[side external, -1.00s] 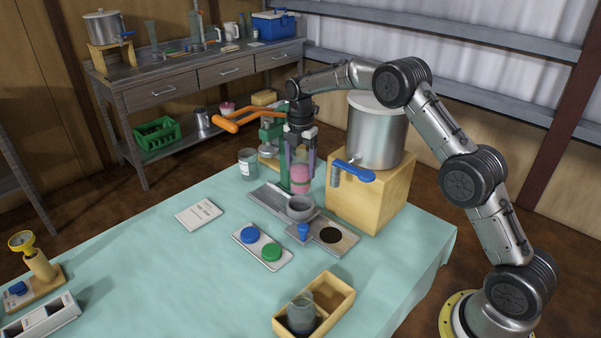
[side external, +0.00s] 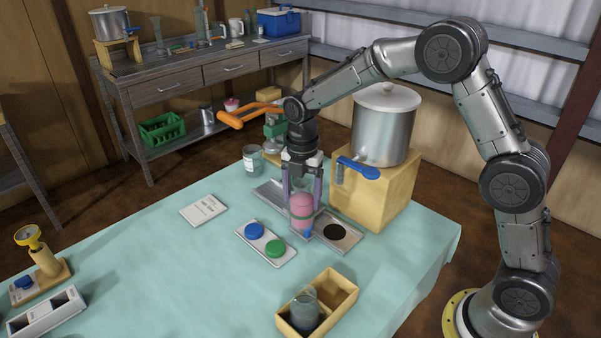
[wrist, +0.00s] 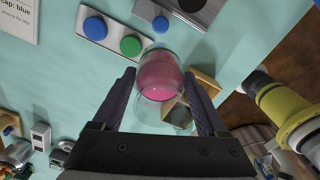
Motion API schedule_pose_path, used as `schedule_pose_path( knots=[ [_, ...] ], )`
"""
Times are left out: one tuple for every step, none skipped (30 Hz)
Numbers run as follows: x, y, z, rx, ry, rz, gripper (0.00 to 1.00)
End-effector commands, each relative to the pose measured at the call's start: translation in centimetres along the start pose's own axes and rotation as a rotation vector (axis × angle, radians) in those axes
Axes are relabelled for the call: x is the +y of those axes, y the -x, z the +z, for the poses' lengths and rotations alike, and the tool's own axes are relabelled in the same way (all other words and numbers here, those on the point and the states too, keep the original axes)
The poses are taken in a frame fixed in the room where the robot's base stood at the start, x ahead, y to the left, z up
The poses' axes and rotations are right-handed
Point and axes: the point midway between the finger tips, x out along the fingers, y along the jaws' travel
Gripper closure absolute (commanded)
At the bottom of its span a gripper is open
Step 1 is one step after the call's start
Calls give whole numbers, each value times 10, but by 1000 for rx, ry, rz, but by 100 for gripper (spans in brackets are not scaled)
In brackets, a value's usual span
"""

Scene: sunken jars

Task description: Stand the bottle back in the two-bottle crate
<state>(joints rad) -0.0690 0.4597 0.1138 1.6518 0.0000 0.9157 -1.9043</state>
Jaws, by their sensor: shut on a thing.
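My gripper (side external: 302,203) is shut on a glass bottle (side external: 301,214) with pink contents and holds it upright above the grey plates at the table's middle. In the wrist view the bottle (wrist: 160,78) sits between my two dark fingers. The two-bottle crate (side external: 347,303) is a light wooden box at the table's front. Its near-left compartment holds another clear glass bottle (side external: 305,308); its far-right compartment looks empty. In the wrist view the crate (wrist: 206,82) shows partly behind the held bottle.
A white tray with a blue cap (side external: 254,230) and a green cap (side external: 275,248) lies left of the held bottle. A plate with a dark disc (side external: 334,232) is to its right. A metal pot (side external: 383,125) stands on a wooden block (side external: 375,190) behind. Table between caps and crate is clear.

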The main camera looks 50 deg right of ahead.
Motion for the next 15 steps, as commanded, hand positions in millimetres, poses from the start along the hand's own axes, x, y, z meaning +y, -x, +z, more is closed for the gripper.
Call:
schedule_pose_path(
  knots=[
    [-11, 0, -16, 0, 24, 0, 100],
    [-17, 0, -24, 0, 37, 1, 100],
    [-25, -2, -35, 0, 53, 1, 100],
    [-32, -3, -42, -1, 65, 2, 100],
    [-38, -3, -50, 0, 78, 1, 100],
    [-48, -5, -59, -1, 92, 2, 100],
    [-54, -6, -65, 0, 103, 1, 100],
    [-61, -7, -71, 0, 113, 2, 100],
    [-69, -9, -78, 0, 126, 1, 100],
    [-75, -10, -83, 0, 135, 2, 100],
    [-81, -11, -87, 0, 143, 1, 100],
    [-88, -12, -92, -1, 153, 2, 100],
    [-92, -12, -96, 0, 159, 1, 100],
    [-96, -13, -98, -1, 165, 2, 100],
    [-101, -14, -102, 0, 171, 2, 100]
  ],
)
